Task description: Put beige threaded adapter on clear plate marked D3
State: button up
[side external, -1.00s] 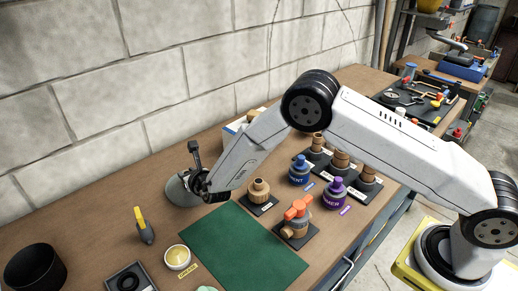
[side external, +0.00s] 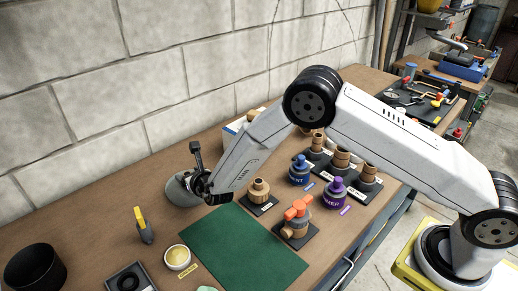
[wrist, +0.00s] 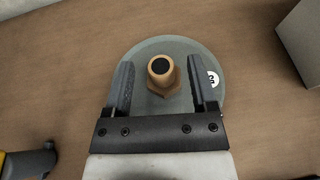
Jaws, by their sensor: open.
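A beige threaded adapter (wrist: 161,74) with a hex collar and a dark bore stands on a round grey-green, see-through plate (wrist: 148,47) in the wrist view. A white tag on the plate's right edge is partly covered by a finger, so its full marking cannot be read. My gripper (wrist: 160,62) is open, with one finger on each side of the adapter and visible gaps between. In the side view the plate (side external: 176,192) lies near the wall under my gripper, and the adapter on it is hidden by my wrist.
Another beige fitting (side external: 259,189) stands on a black square base right of the plate. A green mat (side external: 245,247) lies in front. A yellow-and-grey tool (side external: 144,227) stands left. Blue (side external: 300,172) and purple-topped (side external: 334,193) containers and an orange-handled valve (side external: 297,217) are to the right.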

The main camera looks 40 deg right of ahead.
jog(key=d+v, duration=0.1)
jog(key=v, duration=0.9)
jog(key=shift+s+a+r, duration=0.2)
jog(key=shift+s+a, duration=0.15)
jog(key=shift+a, duration=0.15)
jog(key=s+d+r+m+g+h, duration=0.1)
jog(key=s+d+m+g+h, duration=0.25)
jog(key=d+m, duration=0.35)
jog(key=s+d+r+m+g+h, duration=0.1)
jog(key=s+d+m+g+h, duration=0.2)
jog(key=d+m, duration=0.45)
jog(key=s+d+r+m+g+y, duration=0.1)
jog(key=s+m+y, duration=0.3)
jog(key=s+m, duration=0.4)
jog(key=s+d+r+m+g+y, duration=0.2)
jog(key=s+m, duration=0.6)
jog(key=m, duration=0.4)
jog(key=shift+s+d+r+g+y, duration=0.25)
jog(key=shift+s+r+g+y, duration=0.15)
jog(key=shift+r+g+y, duration=0.4)
